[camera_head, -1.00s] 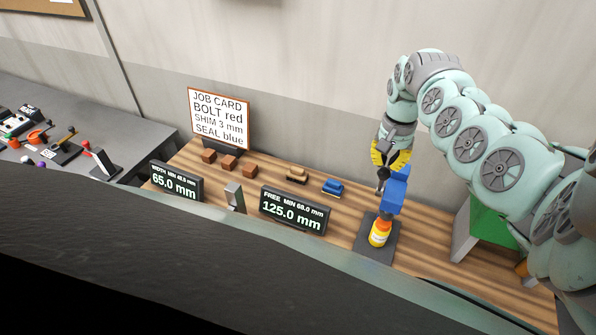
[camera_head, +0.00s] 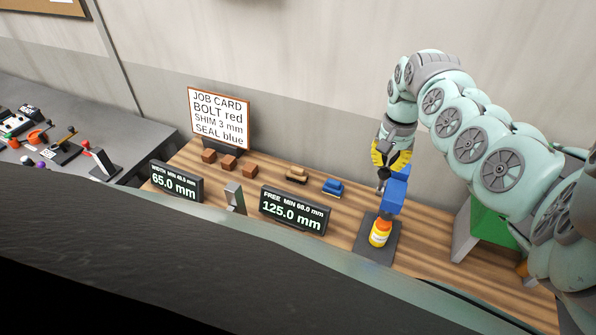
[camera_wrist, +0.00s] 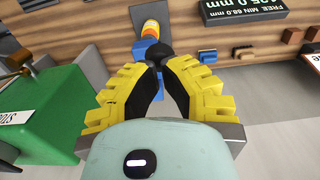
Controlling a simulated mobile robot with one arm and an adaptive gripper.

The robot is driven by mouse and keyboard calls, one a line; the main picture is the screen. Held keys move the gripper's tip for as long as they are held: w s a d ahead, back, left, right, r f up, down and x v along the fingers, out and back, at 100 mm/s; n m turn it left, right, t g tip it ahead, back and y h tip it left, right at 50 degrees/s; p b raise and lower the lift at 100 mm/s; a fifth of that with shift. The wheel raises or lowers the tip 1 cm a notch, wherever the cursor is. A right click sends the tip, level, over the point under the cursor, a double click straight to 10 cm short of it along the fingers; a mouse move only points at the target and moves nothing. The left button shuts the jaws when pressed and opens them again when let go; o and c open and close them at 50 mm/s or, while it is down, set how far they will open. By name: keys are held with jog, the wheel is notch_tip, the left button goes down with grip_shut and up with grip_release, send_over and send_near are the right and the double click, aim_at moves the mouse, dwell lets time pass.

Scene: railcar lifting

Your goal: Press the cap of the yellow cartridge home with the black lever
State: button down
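The yellow cartridge (camera_head: 380,238) stands upright on a dark base plate (camera_head: 366,248), its orange cap (camera_head: 383,223) on top. It also shows at the top of the wrist view (camera_wrist: 151,29). A blue press body (camera_head: 396,193) is above and beside the cap. I cannot tell how fully the cap is seated. The black lever's round end (camera_wrist: 161,57) lies between my fingertips in the wrist view. My gripper (camera_head: 383,166), with yellow and black fingers, is closed around that end, above the press. The rest of the lever is mostly hidden.
Two displays, 65.0 mm (camera_head: 176,182) and 125.0 mm (camera_head: 294,211), stand along the front edge. A job card (camera_head: 219,118), brown blocks (camera_head: 229,162) and a blue piece (camera_head: 333,187) are behind. A green-and-grey box (camera_head: 485,226) stands to the right of the cartridge.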

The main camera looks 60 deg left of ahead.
aim_at(385, 173)
jog(key=shift+f+b, duration=1.1)
jog(key=shift+f, duration=0.2)
jog(key=shift+p, duration=0.3)
jog(key=shift+s+d+f+p, duration=0.4)
jog(key=shift+s+p, duration=0.15)
jog(key=shift+p, duration=0.5)
jog(key=shift+s+d+f+p, duration=0.4)
jog(key=shift+f+p, duration=0.15)
jog(key=shift+p, duration=0.2)
